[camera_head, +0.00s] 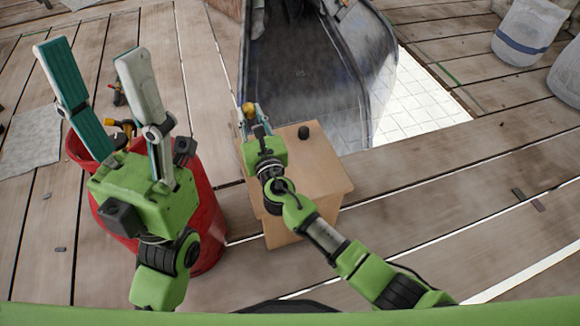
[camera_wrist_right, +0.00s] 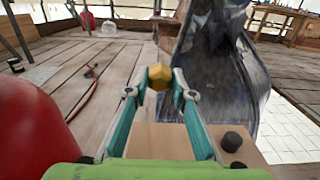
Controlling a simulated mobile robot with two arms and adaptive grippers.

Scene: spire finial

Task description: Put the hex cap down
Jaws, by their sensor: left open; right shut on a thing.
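The gold faceted hex cap (camera_head: 248,109) is held between the fingertips of my right gripper (camera_head: 250,114). In the right wrist view the same hex cap (camera_wrist_right: 159,78) shows between the two closed-in fingertips (camera_wrist_right: 160,84), at the far side of the wooden box. My right gripper is shut on it; whether the cap touches anything below cannot be told. My left gripper (camera_head: 94,54) is open and empty, its fingers pointing up, in front of the red barrel.
The wooden box (camera_head: 318,172) has a small dark faceted piece (camera_head: 304,132) on its top. A red barrel (camera_head: 211,212) stands left of the box. A large dark, glossy spire-like form (camera_head: 300,70) rises behind the box. White tiles (camera_head: 415,100) lie right of it. Plank floor at right is mostly clear.

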